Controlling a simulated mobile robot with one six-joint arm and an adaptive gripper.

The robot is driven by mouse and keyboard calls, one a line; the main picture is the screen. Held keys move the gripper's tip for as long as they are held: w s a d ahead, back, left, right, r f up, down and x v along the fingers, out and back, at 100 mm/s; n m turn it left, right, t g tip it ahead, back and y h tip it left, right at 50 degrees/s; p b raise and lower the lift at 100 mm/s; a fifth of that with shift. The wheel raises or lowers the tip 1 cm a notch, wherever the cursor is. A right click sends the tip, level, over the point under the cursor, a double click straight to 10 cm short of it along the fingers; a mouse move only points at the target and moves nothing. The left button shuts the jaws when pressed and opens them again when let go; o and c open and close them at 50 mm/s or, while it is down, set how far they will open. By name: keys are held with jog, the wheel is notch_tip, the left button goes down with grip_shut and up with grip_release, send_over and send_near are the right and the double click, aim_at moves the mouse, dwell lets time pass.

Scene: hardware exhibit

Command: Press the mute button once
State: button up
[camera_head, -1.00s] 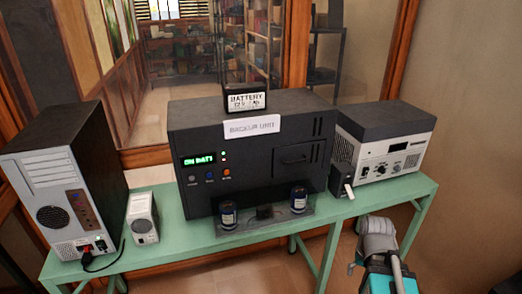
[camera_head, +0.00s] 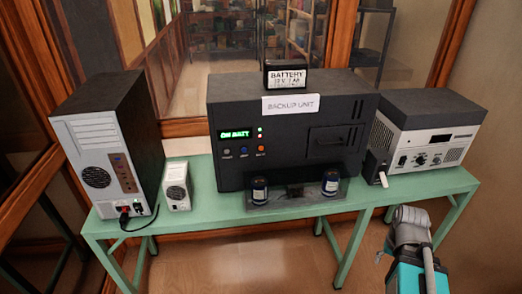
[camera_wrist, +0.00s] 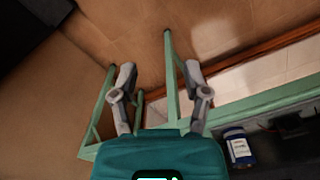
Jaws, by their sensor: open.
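The black backup unit (camera_head: 290,115) stands on a green table, its display (camera_head: 234,134) reading "ON BATT" in green. Below the display are three buttons: a grey one (camera_head: 227,151), a blue one (camera_head: 243,150) and an orange one (camera_head: 261,149). Their small labels are too blurred to tell which is mute. My gripper (camera_wrist: 160,75) is open and empty in the wrist view, its two grey fingers apart, over the floor and table frame. My arm shows at lower right in the head view, in front of the table and away from the buttons.
Two blue-labelled cylinders (camera_head: 259,190) (camera_head: 331,183) stand on a shelf before the unit. A battery (camera_head: 285,74) sits on top. A computer tower (camera_head: 108,145) and small white box (camera_head: 176,185) are left; a grey-topped device (camera_head: 425,130) is right. The green table (camera_head: 210,218) has a narrow free front edge.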

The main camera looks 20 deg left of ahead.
grip_shut()
dwell(1.2)
